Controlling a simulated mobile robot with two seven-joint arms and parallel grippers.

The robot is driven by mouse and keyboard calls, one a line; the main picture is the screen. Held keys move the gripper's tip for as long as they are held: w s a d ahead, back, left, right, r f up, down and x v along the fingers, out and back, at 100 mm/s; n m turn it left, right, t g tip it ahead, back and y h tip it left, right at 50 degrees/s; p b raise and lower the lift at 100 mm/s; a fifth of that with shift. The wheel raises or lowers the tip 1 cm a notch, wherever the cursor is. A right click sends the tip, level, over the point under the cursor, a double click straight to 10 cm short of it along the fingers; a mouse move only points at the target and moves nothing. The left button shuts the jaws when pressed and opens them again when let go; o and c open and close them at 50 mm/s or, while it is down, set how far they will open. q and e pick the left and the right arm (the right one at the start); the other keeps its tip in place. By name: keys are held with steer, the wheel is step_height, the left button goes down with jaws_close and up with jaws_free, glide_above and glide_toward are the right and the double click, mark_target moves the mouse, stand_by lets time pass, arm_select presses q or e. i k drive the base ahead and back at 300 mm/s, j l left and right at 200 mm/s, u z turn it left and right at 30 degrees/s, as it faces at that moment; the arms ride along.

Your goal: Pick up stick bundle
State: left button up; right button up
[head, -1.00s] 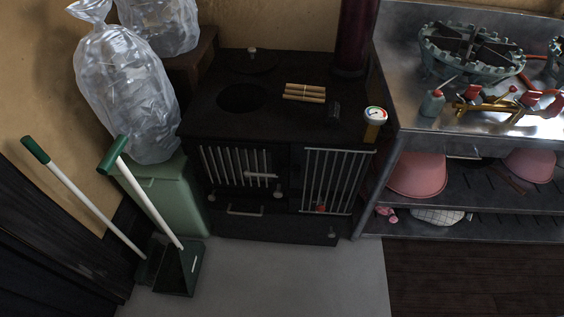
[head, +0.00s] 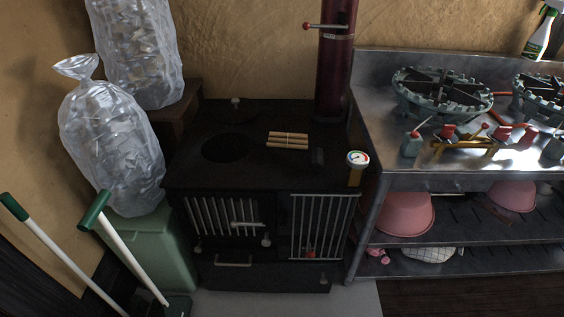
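The stick bundle (head: 287,140) is several short light-brown sticks lying side by side, tied with a band around the middle. It lies on the flat top of the black stove (head: 205,170), right of the round dark plate or opening and left of the gauge. Neither of my grippers shows in the head view.
A dial gauge (head: 357,158) stands at the stove's right front corner. A dark red stovepipe (head: 334,75) rises behind the bundle. Clear bags (head: 110,145) and a green bin (head: 155,250) stand left. A metal counter (head: 375,150) with burners is right. Floor shows in front of the stove.

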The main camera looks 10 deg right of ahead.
mark_target(293, 140)
steer(key=i+l, duration=0.15)
steer(key=l, duration=0.25)
steer(key=i+l+u, duration=0.1)
steer(key=l, duration=0.3)
steer(key=i+l+u, duration=0.1)
steer(key=l, duration=0.35)
steer(key=i+l, duration=0.2)
steer(key=l, duration=0.25)
steer(key=i+l+u, duration=0.1)
steer(key=l, duration=0.3)
